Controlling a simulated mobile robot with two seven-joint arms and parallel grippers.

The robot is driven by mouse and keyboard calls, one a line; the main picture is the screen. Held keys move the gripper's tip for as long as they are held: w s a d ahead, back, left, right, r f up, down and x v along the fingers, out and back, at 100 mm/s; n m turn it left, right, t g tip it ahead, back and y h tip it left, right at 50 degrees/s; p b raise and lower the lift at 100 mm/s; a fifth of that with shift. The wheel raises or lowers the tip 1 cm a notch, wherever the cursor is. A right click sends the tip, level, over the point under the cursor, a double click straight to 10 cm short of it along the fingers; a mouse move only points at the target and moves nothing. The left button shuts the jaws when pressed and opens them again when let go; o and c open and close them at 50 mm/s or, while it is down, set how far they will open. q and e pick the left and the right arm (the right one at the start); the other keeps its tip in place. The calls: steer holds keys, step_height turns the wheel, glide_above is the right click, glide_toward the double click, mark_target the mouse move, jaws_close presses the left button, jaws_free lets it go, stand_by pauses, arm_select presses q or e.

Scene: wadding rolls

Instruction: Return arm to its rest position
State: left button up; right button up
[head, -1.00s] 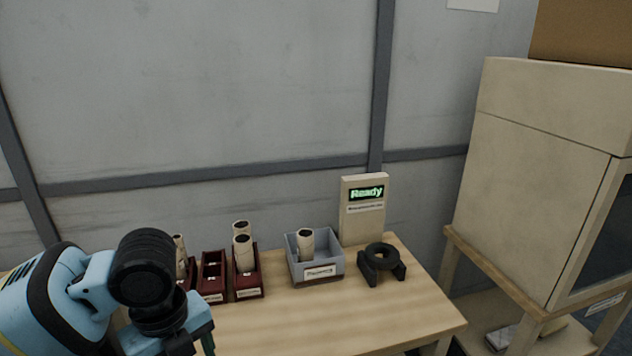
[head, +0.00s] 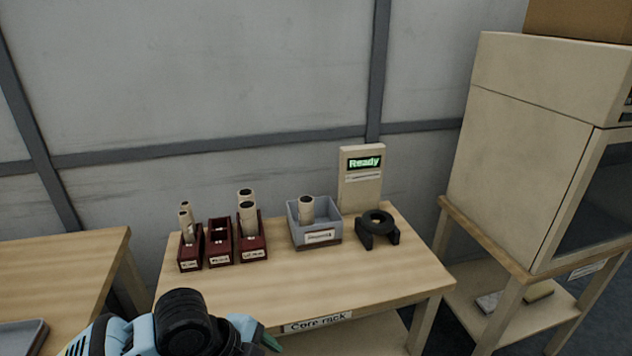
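My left arm shows at the bottom left of the head view, blue with black joints. My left gripper (head: 272,343) is only partly in view at the bottom edge, in front of the table; its fingers are mostly hidden, so I cannot tell whether it is open or shut. My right gripper is out of view. On the core rack table (head: 300,280) stand dark red bins with rolls in the left bin (head: 190,260) and right bin (head: 252,252); the middle bin (head: 219,255) holds no upright roll. A grey bin (head: 318,238) holds one roll (head: 306,208).
A black ring-shaped holder (head: 377,232) sits right of the grey bin. A display panel (head: 362,180) reading "Ready" stands behind. Another table (head: 60,265) with a tray (head: 22,338) is at left. A beige cabinet (head: 525,150) on a stand is at right.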

arm_select(q)
steer(key=s+d+f+n+t+h, duration=0.15)
steer(key=s+f+n+t, duration=0.3)
steer(key=f+n, duration=0.65)
steer(key=s+a+f+n+t+y, duration=0.1)
steer(key=s+a+f+n, duration=0.3)
steer(key=s, duration=0.5)
steer(key=s+a+f+n+t+y+p, duration=0.1)
steer(key=s+a+f+n+y, duration=0.3)
steer(key=s+a+f, duration=0.2)
steer(key=s+a, duration=0.2)
steer(key=shift+s+a+f, duration=0.2)
steer(key=shift+s+a, duration=0.15)
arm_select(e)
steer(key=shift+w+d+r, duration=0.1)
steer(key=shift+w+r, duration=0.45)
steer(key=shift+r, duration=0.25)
arm_select(q)
steer(key=shift+t, duration=0.25)
